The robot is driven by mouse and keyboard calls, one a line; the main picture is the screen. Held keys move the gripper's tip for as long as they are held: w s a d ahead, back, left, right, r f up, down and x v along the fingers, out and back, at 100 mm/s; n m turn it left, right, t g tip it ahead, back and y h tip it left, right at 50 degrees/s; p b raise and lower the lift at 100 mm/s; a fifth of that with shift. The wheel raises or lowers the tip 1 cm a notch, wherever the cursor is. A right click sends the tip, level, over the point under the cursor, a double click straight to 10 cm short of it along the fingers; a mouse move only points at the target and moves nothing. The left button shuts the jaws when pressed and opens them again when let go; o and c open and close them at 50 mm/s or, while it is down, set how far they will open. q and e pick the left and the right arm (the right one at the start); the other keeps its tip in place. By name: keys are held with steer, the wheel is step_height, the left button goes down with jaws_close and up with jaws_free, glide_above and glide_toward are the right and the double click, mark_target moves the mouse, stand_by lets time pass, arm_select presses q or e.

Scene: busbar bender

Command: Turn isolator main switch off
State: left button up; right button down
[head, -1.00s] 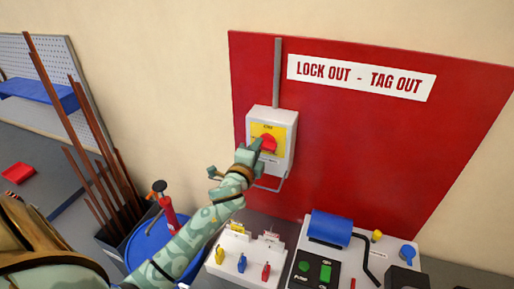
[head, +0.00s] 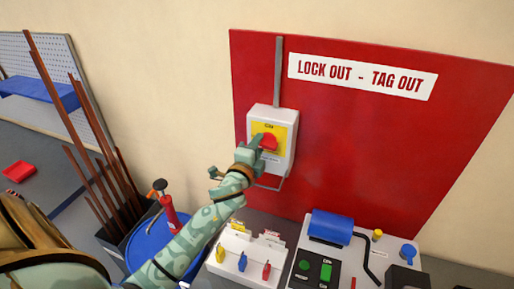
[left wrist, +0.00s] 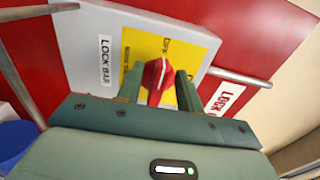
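The isolator main switch is a light grey box (head: 285,125) on the red board, with a yellow plate and a red rotary knob (head: 267,141). My left gripper (head: 257,148) is at the front of the box, at the knob. In the left wrist view the two green fingers (left wrist: 160,88) stand on either side of the red knob (left wrist: 155,78), close together, and the knob fills most of the gap. The fingers look shut on it, though the contact is partly hidden. A "LOCK BAR" label (left wrist: 105,62) shows beside the yellow plate. My right gripper is not in view.
A metal loop (head: 272,186) hangs below the box and a grey conduit (head: 278,75) runs up from it. Below stand a white stand with coloured tags (head: 245,255), a control panel (head: 325,262) and a blue drum (head: 150,243). Brown bars lean at left.

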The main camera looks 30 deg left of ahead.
arm_select(q)
steer(key=b+v, duration=0.2)
steer(key=v, duration=1.4)
steer(key=shift+s, duration=0.25)
steer(key=shift+f, duration=0.1)
